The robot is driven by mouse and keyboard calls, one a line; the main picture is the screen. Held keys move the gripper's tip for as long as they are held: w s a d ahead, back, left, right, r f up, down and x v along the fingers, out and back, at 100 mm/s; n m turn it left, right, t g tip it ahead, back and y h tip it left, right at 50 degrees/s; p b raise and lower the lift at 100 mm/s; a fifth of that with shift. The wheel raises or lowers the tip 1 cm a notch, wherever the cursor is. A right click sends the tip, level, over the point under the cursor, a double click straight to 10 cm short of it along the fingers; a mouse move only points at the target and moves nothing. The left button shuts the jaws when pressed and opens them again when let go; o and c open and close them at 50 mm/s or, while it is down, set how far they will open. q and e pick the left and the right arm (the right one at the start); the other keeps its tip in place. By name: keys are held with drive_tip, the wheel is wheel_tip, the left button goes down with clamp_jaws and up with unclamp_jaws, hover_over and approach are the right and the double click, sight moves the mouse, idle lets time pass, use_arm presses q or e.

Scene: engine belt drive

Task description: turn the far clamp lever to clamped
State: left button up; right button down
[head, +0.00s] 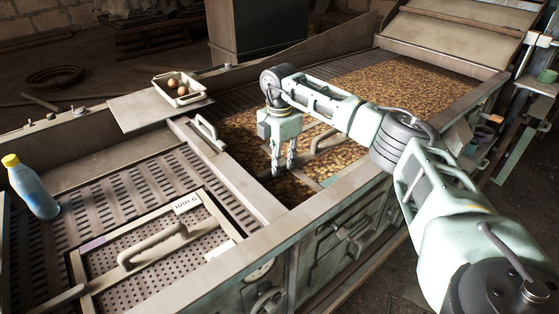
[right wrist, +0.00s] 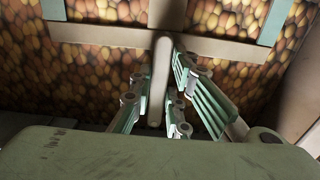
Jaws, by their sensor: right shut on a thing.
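My right gripper (head: 283,170) points down over the near end of the bin of brown, round produce. In the right wrist view, its fingers (right wrist: 158,103) stand on both sides of a pale rounded bar, the lever (right wrist: 162,60), and are shut on it. The lever meets a pale cross rail (right wrist: 110,34) over the produce. In the head view the gripper hides most of what it holds. A curved pale handle (head: 326,141) shows just right of the gripper there. My left gripper is not in view.
A perforated deck with a framed panel (head: 215,210) and a curved handle (head: 150,246) lies left. Another handle (head: 207,131) stands on the divider. A blue bottle (head: 34,190) with a yellow cap and a white tray (head: 190,98) with round brown items stand on the machine.

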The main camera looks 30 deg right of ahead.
drive_tip(key=shift+w+r, duration=0.1)
drive_tip(key=c, duration=1.7)
unclamp_jaws()
wheel_tip(320, 180, up, 12)
drive_tip(key=shift+f, duration=0.1)
